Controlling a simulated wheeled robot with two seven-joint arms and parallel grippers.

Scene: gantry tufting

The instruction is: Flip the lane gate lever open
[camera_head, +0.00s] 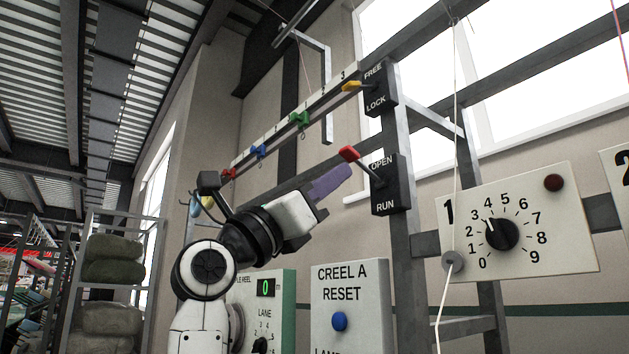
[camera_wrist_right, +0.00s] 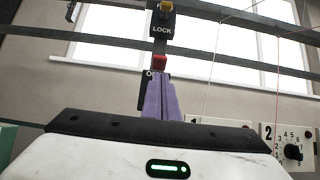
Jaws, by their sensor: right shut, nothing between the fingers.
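The OPEN/RUN switch box (camera_head: 390,190) is black and sits on a grey upright post. Its lever has a red grip (camera_head: 349,153) and slants up and left from the box, its grip near the height of the OPEN label. My right gripper (camera_head: 340,180) has purple fingers, shut and empty, just below and left of the red grip. In the right wrist view the fingers (camera_wrist_right: 161,98) point up toward the red grip (camera_wrist_right: 158,62) and cover much of the box. I cannot tell whether they touch the lever. My left gripper is out of view.
Above is a FREE/LOCK box (camera_head: 381,90) with a yellow lever (camera_head: 352,86). Coloured clips hang on a numbered rail (camera_head: 275,134). A dial panel (camera_head: 520,222) stands right, with a cord before it. A CREEL A RESET panel (camera_head: 349,290) with a blue button stands below.

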